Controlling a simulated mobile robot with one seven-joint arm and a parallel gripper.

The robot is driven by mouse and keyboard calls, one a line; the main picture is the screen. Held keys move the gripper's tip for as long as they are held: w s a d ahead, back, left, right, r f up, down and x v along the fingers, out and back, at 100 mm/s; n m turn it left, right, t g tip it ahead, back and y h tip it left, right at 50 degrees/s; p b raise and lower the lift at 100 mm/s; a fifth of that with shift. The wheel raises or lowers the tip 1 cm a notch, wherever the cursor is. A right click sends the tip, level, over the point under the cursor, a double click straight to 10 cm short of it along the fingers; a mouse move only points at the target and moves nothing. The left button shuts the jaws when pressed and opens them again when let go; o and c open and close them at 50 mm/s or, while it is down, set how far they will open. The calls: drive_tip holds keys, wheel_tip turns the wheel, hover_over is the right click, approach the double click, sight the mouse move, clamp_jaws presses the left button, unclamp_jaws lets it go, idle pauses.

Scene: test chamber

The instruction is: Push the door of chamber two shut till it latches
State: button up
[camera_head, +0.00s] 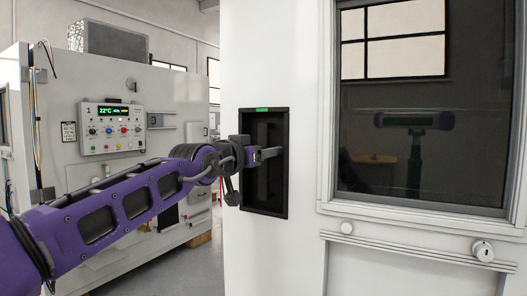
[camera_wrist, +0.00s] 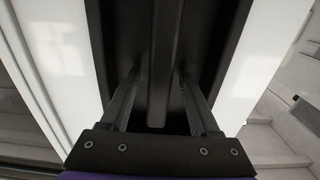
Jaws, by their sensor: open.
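The large white panel (camera_head: 265,60) filling the right of the head view looks like the chamber door; no number shows on it. It carries a black recess (camera_head: 264,205) with a green strip on top and a vertical bar inside. My gripper (camera_head: 272,158) reaches into this recess from the left. In the wrist view my gripper (camera_wrist: 158,85) is open, one finger on each side of the dark vertical bar (camera_wrist: 163,45), with gaps visible. Whether a finger touches the recess's back is unclear. The door's latch and any gap at its edge cannot be made out.
A dark window (camera_head: 400,150) sits right of the recess, with a ledge and round knobs (camera_head: 483,250) below. A white cabinet with a control panel marked 1 (camera_head: 112,128) stands behind my arm at left. Grey floor (camera_head: 200,262) shows between cabinet and panel.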

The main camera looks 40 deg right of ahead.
clamp_jaws()
idle(1.4)
